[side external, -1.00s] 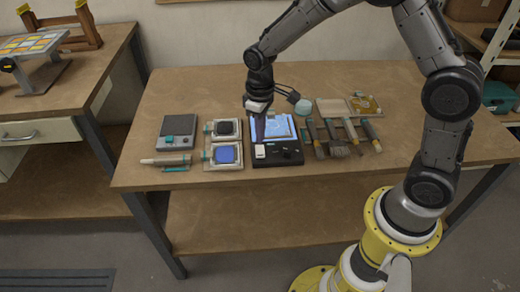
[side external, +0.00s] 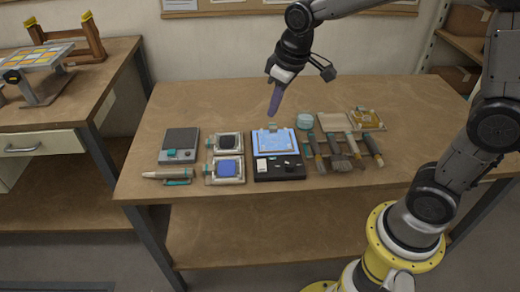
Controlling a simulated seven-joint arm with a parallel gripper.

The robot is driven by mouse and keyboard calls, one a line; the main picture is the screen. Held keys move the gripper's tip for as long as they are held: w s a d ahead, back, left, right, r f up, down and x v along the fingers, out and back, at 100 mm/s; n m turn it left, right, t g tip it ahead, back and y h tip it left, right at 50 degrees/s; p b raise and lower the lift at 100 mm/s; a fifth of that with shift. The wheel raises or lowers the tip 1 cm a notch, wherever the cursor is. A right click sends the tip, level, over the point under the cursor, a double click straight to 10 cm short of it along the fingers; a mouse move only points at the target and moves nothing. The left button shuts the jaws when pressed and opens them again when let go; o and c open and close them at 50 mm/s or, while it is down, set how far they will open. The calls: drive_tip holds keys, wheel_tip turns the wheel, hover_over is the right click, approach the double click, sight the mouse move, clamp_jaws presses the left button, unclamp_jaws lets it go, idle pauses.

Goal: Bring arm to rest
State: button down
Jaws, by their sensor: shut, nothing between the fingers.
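My gripper (side external: 272,108) hangs above the table, over the back edge of a black device with a lit blue panel (side external: 275,142). Its purple-grey fingers point down and are together, with nothing held between them. A small pale piece stands just below the fingertips at the panel's back edge; I cannot tell whether they touch it. My arm reaches in from the upper right.
The wooden table (side external: 215,102) also holds a grey scale (side external: 179,140), a black pad tray (side external: 227,143), a blue pad tray (side external: 229,170), a pen-like tool (side external: 160,175), several handled tools (side external: 342,155) and a teal round item (side external: 304,121). The table's back left is clear.

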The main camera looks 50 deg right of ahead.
drive_tip(key=s+d+r+m+t, duration=0.1)
drive_tip(key=s+r, duration=0.3)
drive_tip(key=s, duration=0.2)
drive_tip(key=s+r+t, duration=0.2)
drive_tip(key=s+r, duration=0.2)
drive_tip(key=s, duration=0.2)
drive_tip(key=s+f+m, duration=0.1)
drive_tip(key=s+f, duration=0.3)
drive_tip(key=s, duration=0.4)
drive_tip(key=shift+s+d+m, duration=0.25)
drive_tip(key=shift+s+m, duration=0.05)
drive_tip(key=shift+s, duration=0.1)
